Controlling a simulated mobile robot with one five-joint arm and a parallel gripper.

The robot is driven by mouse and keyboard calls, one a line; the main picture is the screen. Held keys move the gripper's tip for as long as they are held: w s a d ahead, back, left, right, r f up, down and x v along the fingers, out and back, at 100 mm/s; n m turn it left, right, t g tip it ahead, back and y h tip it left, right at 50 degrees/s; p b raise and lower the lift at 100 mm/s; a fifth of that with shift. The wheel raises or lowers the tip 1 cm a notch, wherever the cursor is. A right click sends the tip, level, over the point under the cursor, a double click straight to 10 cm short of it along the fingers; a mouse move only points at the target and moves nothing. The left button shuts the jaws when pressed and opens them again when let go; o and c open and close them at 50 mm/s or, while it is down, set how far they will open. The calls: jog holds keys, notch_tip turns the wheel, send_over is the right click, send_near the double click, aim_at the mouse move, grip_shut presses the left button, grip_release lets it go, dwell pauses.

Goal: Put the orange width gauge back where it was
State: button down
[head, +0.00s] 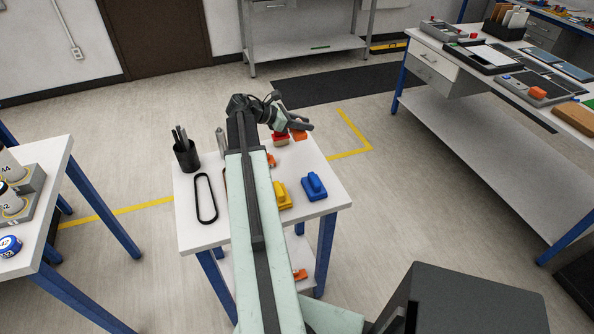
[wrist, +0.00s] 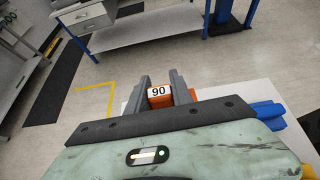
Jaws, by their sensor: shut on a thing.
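My gripper (head: 300,125) is shut on an orange width gauge (head: 300,135) at the far right part of the small white table. A yellow gauge (head: 283,195) and a blue gauge (head: 314,186) stand nearer on the small table (head: 325,203). A small orange piece (head: 271,160) shows beside my arm, which hides part of the tabletop.
A black pen cup (head: 186,155) and a black belt loop (head: 206,198) lie on the table's left. Another orange piece (head: 300,274) is on its lower shelf. A bench (head: 440,52) with trays stands right; another table (head: 50,165) stands left.

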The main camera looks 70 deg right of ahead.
aim_at(303, 156)
notch_tip(303, 156, down, 11)
jog(key=b, duration=1)
jog(key=shift+a+f, duration=0.1)
jog(key=shift+f, duration=0.1)
jog(key=shift+r, duration=0.25)
jog(key=shift+f, duration=0.15)
jog(key=c, duration=1.1)
grip_release()
jog(key=shift+c, duration=0.2)
